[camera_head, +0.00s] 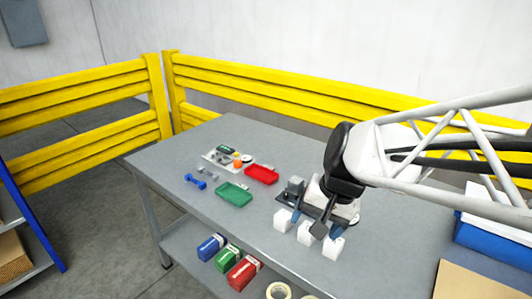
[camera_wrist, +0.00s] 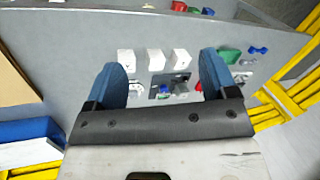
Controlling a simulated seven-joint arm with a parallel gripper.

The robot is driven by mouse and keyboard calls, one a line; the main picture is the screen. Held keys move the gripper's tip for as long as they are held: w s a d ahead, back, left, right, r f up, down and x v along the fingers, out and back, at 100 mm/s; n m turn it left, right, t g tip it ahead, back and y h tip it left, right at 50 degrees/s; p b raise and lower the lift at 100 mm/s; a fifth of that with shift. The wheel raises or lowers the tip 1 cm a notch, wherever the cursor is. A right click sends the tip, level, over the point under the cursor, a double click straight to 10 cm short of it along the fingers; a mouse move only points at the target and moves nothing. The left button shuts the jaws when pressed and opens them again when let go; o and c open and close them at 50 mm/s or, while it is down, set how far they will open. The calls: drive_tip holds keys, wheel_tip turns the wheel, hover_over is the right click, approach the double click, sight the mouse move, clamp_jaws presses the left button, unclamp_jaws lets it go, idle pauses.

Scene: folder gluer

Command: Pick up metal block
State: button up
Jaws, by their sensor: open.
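A grey blocky thing (camera_head: 294,186), which looks like the metal block, stands on the table just left of my gripper in the head view. I cannot pick it out with certainty in the wrist view. My gripper (camera_head: 317,220) points down over the table by a row of white cubes. In the wrist view its two blue fingers stand wide apart, with nothing held in the gap of my gripper (camera_wrist: 163,74).
White cubes (camera_head: 304,232) line the table's front side. A green tray (camera_head: 234,194), a red tray (camera_head: 261,175) and a blue dumbbell-shaped part (camera_head: 195,181) lie to the left. Boxes (camera_head: 244,272) sit on the lower shelf. Yellow rails (camera_head: 260,82) run behind.

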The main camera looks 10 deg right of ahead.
drive_tip(key=w+f+m+y, duration=0.3)
drive_tip(key=w+m, duration=0.2)
drive_tip(key=w, duration=0.5)
drive_tip(key=m+t+y, duration=0.3)
drive_tip(key=m+t, duration=0.5)
drive_tip(key=m, duration=0.9)
approach(296, 179)
drive_tip(key=x, duration=0.2)
drive_tip(key=shift+w+a+f, duration=0.15)
drive_tip(key=shift+w+f, duration=0.05)
drive_tip(key=shift+w, duration=0.05)
drive_tip(key=shift+x, duration=1.35)
